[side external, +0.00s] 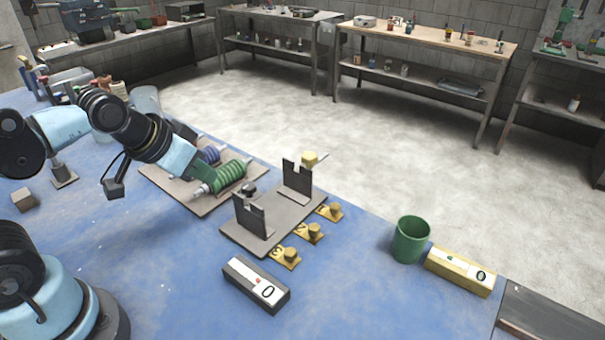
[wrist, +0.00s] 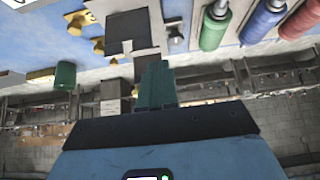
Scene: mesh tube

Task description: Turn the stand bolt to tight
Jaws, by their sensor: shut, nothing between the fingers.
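The stand is a flat grey-brown base (side external: 262,222) with two dark notched uprights, the near plate (side external: 250,216) and the far plate (side external: 297,181). A dark round knob (side external: 248,188) shows beside the near plate; it may be the stand bolt, but I cannot tell how tight it is. A dark round piece (wrist: 177,37) also shows beside the stand in the wrist view. A yellow knob (side external: 310,158) shows behind the far plate. My gripper (wrist: 157,66) has its teal fingers together, empty. In the side view my wrist hangs left of the stand, near the green spool.
A green spool (side external: 228,177) and a blue spool (side external: 208,155) lie on a board left of the stand. Yellow numbered pieces (side external: 309,232) line its right side. A dark box marked 0 (side external: 257,284) lies in front. A green cup (side external: 410,239) and yellow box (side external: 460,271) stand right.

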